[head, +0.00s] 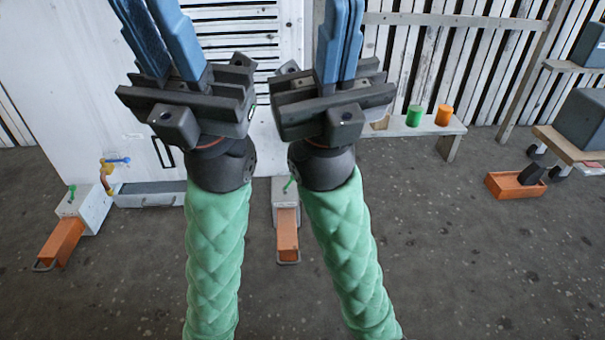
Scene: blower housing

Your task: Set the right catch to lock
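The blower housing (85,90) is a large white cabinet with a louvred panel (235,25) at the upper middle. A light box with a small green lever (288,185) and an orange pull-out part (287,235) stands at its right foot, partly behind my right arm. A matching box (88,208) with a green lever stands at the left. I cannot tell which part is the right catch, or its setting. My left gripper (150,15) is raised before the housing, its blue fingers apart and empty. My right gripper (340,15) is raised to its right, its fingers together, nothing visible between them.
A bench (395,128) at the right holds a green cylinder (414,116) and an orange one (443,115). An orange tray (515,185) lies on the floor near a shelf with grey boxes (583,118). A blue-and-yellow handle (115,162) is at the left.

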